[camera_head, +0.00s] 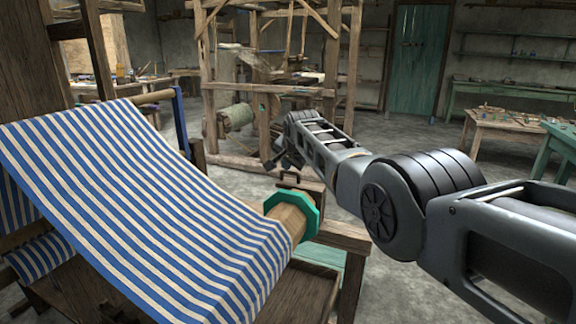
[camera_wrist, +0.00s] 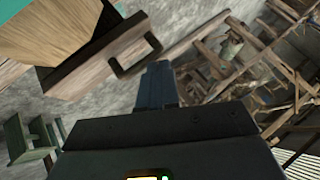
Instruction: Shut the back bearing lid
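The back bearing lid is a brown wooden block (camera_wrist: 92,66) with a black bar handle (camera_wrist: 152,43), at upper left in the wrist view. In the head view the lid (camera_head: 300,182) shows small behind the teal octagonal end (camera_head: 311,207) of the cloth roller. It seems to stand up beside the roller end; its exact angle is unclear. My gripper (camera_wrist: 158,66) shows as one dark prong in the middle of the wrist view, fingers together, its tip close to the handle. I cannot tell whether they touch. In the head view my gripper (camera_head: 279,158) is above the lid, partly hidden.
Blue-and-white striped cloth (camera_head: 150,205) covers the roller on the left. A wooden loom rail (camera_head: 342,237) runs below the roller end. Another wooden frame (camera_head: 207,75) stands behind. A work table (camera_head: 505,122) is at the right, with open floor (camera_head: 405,275) before it.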

